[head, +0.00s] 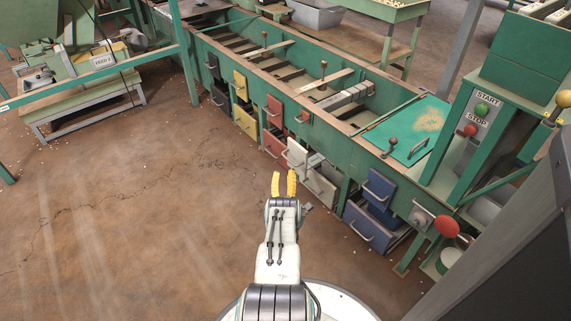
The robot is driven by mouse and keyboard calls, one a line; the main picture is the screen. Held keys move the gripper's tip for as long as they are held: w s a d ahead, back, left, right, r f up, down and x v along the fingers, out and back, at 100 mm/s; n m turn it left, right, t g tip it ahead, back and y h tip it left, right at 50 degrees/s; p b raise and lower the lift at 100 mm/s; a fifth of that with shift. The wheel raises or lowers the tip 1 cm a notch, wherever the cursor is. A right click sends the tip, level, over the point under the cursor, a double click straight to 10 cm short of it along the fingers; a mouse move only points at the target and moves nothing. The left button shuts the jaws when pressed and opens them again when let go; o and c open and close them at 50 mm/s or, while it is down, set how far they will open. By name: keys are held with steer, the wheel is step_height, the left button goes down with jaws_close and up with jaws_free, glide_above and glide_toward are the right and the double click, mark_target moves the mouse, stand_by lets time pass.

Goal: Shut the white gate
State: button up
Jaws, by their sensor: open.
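The white gate (319,187) is on the side of the long green hopper bench, between the red and blue gates. It shows as pale panels with a bar handle; an upper white panel (297,156) sits above and left of the lower one. I cannot tell exactly how far it stands open. My gripper (284,184) has two yellow fingers pointing up the picture, apart and with nothing between them. It is just left of the white gate in the picture, with a small gap of floor showing between them.
Red gates (274,109), yellow gates (245,122) and dark gates line the bench farther off. Blue gates (379,188) are at the right. A red knob (446,227) and a start/stop panel (474,122) stand farther right. The brown floor (140,210) at left is clear.

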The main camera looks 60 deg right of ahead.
mark_target(288, 160)
steer(key=shift+f+b+x, duration=0.2)
steer(key=shift+b+x, duration=2.8)
steer(key=shift+x, duration=0.3)
steer(key=shift+s+d, duration=0.15)
steer(key=shift+d, duration=0.05)
steer(key=shift+c, duration=0.2)
jaws_close()
